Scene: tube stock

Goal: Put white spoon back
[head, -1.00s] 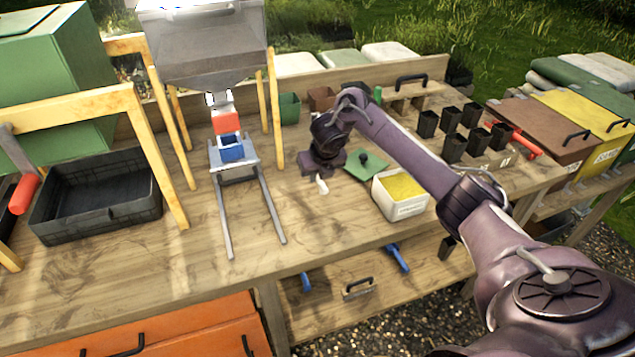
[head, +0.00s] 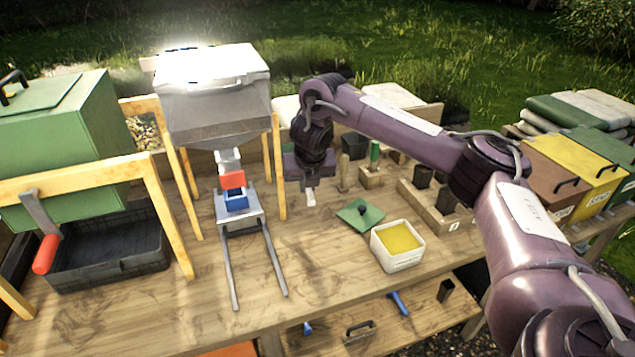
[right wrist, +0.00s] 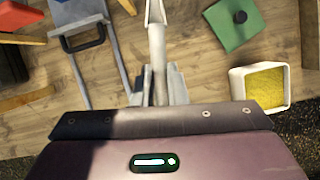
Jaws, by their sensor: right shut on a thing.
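The white spoon (right wrist: 156,45) is in my right gripper (right wrist: 157,88), and its scoop end points away from the palm in the right wrist view. In the head view, my right gripper (head: 309,190) hangs downward over the back middle of the bench, with a short white part of the spoon (head: 310,196) showing below it. The jaws are shut on the spoon. The gripper hides part of the spoon. It is left of a wooden block (head: 372,179) with a green-topped piece in it. My left gripper is in neither view.
A white tub of yellow material (head: 398,258) and a green lid (head: 349,216) are in front and right of the gripper. A hopper (head: 215,100) with a metal-railed stand (head: 238,215) is left. A wooden rack with black pots (head: 430,210) is right.

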